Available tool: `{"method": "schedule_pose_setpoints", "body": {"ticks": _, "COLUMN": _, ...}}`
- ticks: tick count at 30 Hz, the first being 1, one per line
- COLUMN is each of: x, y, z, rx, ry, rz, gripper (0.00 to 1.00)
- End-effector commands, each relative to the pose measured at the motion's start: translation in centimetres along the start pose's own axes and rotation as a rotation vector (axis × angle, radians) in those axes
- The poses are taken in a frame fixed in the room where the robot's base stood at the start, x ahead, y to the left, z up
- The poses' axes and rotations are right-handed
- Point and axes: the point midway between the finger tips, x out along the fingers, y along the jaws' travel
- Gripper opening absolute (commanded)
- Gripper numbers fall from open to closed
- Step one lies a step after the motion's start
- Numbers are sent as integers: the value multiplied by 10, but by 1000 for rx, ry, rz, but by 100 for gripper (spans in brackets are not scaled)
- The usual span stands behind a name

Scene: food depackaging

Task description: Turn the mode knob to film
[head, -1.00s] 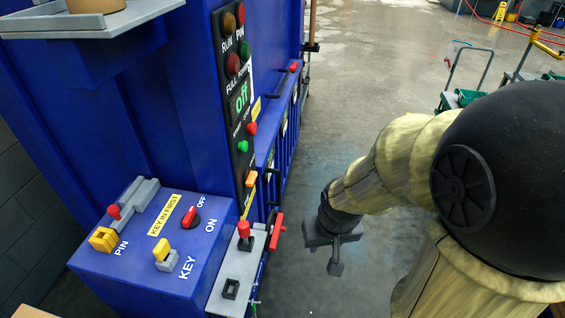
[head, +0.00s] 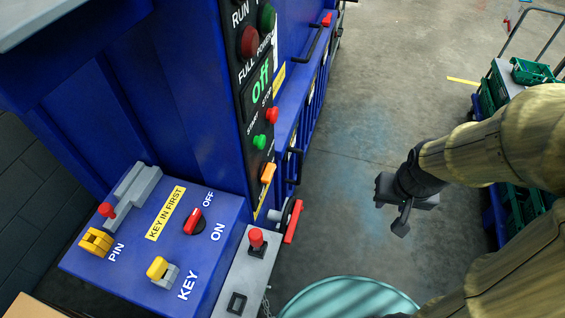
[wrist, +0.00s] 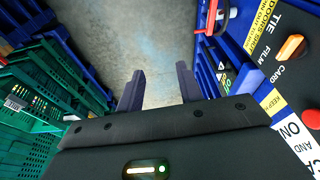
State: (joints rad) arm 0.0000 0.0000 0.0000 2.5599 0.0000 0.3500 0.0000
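The mode knob (wrist: 290,46) is orange and sits on a black panel at the upper right of the wrist view, beside the labels TIE, FILM and CARD. I cannot tell which label it points to. An orange knob (head: 268,172) also shows low on the machine's black panel in the head view. My gripper (head: 402,215) hangs over the floor to the right of the machine, well apart from the panel. In the wrist view my gripper (wrist: 160,80) has its two fingers spread, with nothing between them.
The blue machine (head: 160,90) fills the left, with a key and pin box (head: 115,270) in front. A teal drum (head: 348,300) stands at the bottom. Green crates (wrist: 45,75) stand close on the left in the wrist view. The floor between is clear.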

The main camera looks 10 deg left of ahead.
Motion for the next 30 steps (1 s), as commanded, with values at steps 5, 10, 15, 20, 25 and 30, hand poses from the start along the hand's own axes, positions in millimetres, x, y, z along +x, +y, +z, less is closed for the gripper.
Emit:
{"method": "schedule_pose_setpoints", "body": {"ticks": 5, "x": 0, "y": 0, "z": 0, "rx": 0, "ry": 0, "rz": 0, "gripper": 36}}
{"method": "schedule_pose_setpoints", "body": {"ticks": 10, "x": 0, "y": 0, "z": 0, "rx": 1, "ry": -1, "rz": 0, "gripper": 48}}
{"method": "schedule_pose_setpoints", "body": {"ticks": 15, "x": 16, "y": -2, "z": 5, "rx": 66, "ry": -64, "rz": -18, "gripper": 82}}
{"method": "schedule_pose_setpoints", "body": {"ticks": 20, "x": 54, "y": -14, "z": 20, "rx": 248, "ry": -239, "rz": -82, "gripper": 84}}
{"method": "schedule_pose_setpoints", "body": {"ticks": 25, "x": 98, "y": -43, "z": 33, "rx": 517, "ry": -492, "rz": -213, "gripper": 84}}
{"method": "schedule_pose_setpoints", "body": {"ticks": 30, "x": 129, "y": -78, "z": 31, "rx": 786, "ry": -742, "rz": -392, "gripper": 84}}
